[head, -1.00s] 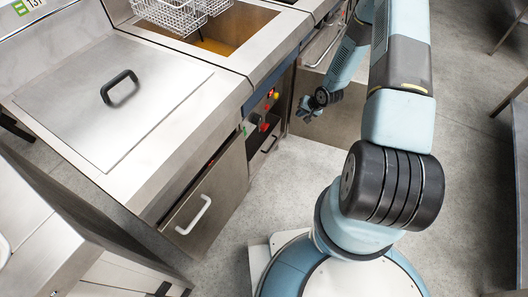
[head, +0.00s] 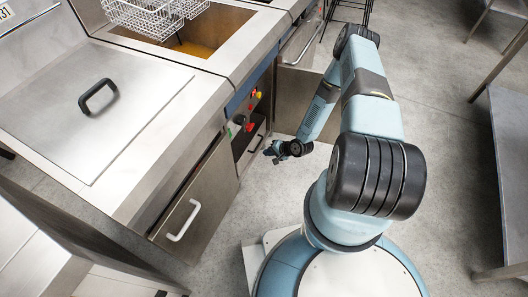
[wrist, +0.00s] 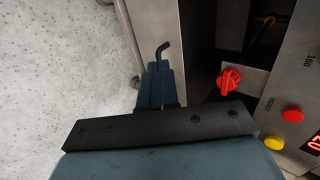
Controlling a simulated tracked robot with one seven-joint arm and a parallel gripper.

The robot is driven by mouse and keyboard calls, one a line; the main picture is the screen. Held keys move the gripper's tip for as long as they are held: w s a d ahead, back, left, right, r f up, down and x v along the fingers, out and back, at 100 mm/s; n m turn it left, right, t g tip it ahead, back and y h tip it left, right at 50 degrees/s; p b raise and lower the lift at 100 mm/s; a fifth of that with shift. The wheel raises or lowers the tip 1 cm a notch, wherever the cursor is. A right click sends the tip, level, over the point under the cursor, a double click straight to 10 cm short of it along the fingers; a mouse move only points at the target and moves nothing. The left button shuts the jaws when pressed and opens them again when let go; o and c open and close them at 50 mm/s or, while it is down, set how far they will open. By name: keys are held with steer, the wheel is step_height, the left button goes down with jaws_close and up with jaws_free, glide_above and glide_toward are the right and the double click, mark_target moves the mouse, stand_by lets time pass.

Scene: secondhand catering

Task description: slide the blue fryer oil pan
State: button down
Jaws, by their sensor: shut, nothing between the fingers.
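The fryer oil pan sits low in the open cabinet under the fryer with the blue front strip (head: 238,103). Its steel front (head: 247,158) and black handle (head: 257,144) show in the head view. My gripper (head: 270,154) is low, just right of the handle. In the wrist view, my gripper (wrist: 157,68) is shut and empty, pointing up the picture. A bent black handle (wrist: 163,48) shows just beyond the fingertips. I cannot tell whether they touch it. The pan's body is mostly hidden.
A red knob (wrist: 230,80), a red button (wrist: 292,114) and a yellow button (wrist: 274,143) are close right of my gripper. A steel cabinet with a white handle (head: 184,219) stands left. A steel table (head: 508,130) is right.

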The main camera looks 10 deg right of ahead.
glide_toward(246, 152)
step_height(246, 152, down, 3)
steer(key=shift+w+a+f, duration=0.1)
steer(key=shift+w+a, duration=0.45)
steer(key=shift+a, duration=0.35)
steer(key=shift+w+a+f, duration=0.1)
steer(key=shift+w+a, duration=0.45)
steer(key=shift+a, duration=0.4)
steer(key=shift+w, duration=0.1)
